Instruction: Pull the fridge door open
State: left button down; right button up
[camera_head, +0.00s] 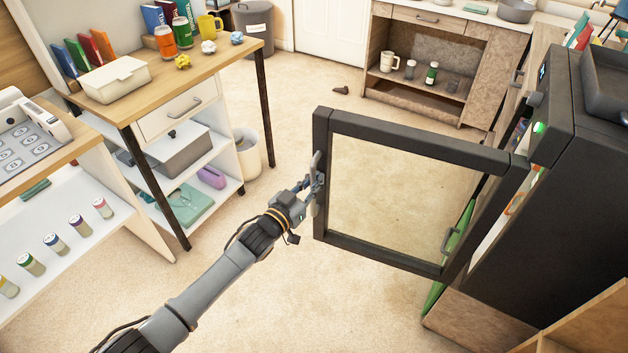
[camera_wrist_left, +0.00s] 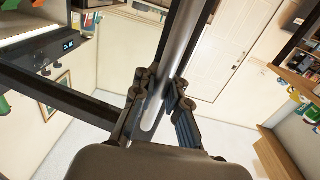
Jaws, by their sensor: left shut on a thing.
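The fridge door (camera_head: 415,140) is a black frame around a clear pane. In the head view it stands swung wide open, out to the left of the black fridge body (camera_head: 545,220). Its grey vertical handle (camera_head: 318,180) is on the door's left, free edge. My left gripper (camera_head: 312,184) is at that handle and shut on it. In the left wrist view the handle (camera_wrist_left: 176,60) runs between the two fingers of the gripper (camera_wrist_left: 160,98), and part of the black door frame (camera_wrist_left: 60,95) shows beside it. My right gripper is not in view.
A wooden desk (camera_head: 205,48) with a drawer and shelves stands left of the door. A white bin (camera_head: 247,150) stands by it. A low cabinet (camera_head: 440,50) is at the back. Carpet floor (camera_head: 285,275) is clear around the door.

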pick_arm(q)
jog(key=shift+w+a, duration=0.15)
jog(key=shift+a, duration=0.05)
jog(key=c, duration=1.4)
grip_release()
jog(key=shift+a, duration=0.1)
jog(key=shift+o, duration=0.2)
jog(key=v, duration=1.2)
